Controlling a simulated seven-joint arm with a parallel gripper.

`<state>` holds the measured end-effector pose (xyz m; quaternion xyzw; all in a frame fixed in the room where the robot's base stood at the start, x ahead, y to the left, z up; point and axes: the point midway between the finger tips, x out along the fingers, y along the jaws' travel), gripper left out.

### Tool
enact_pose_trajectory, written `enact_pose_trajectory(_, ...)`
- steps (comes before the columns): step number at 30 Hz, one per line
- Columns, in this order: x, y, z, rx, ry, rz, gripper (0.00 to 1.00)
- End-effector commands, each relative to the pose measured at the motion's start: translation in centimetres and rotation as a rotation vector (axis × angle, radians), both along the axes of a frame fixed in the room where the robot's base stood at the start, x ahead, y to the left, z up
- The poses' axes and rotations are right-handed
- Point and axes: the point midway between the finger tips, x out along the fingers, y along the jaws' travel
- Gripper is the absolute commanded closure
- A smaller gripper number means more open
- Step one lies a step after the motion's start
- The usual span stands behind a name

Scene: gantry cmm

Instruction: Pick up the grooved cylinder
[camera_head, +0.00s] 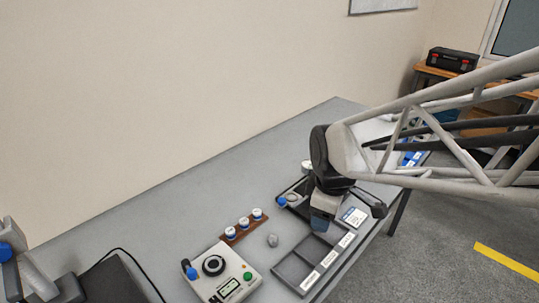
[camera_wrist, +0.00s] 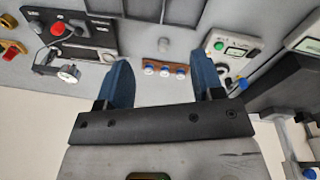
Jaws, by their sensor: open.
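A small grey rounded piece (camera_head: 272,240), which looks like the grooved cylinder, stands on the grey table between a control box and a compartment tray. Its grooves are too small to make out. In the wrist view, a small grey piece (camera_wrist: 163,45) just above the brown rack appears to be the same one. My gripper (camera_head: 325,214) is over the table to the right of it, apart from it, above the dark trays. In the wrist view my gripper (camera_wrist: 163,66) shows two blue fingers spread wide with nothing held between them.
A brown rack (camera_head: 231,236) with three white-and-blue pieces stands behind the grey piece. The control box (camera_head: 226,287) is at left. The labelled compartment tray (camera_head: 290,268) lies at right. A dark tray (camera_head: 296,188) holds small parts. The table's back left is clear.

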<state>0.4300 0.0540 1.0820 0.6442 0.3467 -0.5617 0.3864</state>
Motion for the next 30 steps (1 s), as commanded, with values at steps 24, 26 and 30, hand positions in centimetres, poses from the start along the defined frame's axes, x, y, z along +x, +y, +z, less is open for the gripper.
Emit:
enact_pose_trajectory(24, 9.6, 9.8, -12.1, -0.096, 0.093, 1.256, 0.39)
enact_pose_trajectory(26, 9.9, 10.3, -12.7, -0.099, 0.094, 1.314, 0.39)
enact_pose_trajectory(30, 10.3, 11.0, -13.6, -0.102, 0.097, 1.397, 0.39)
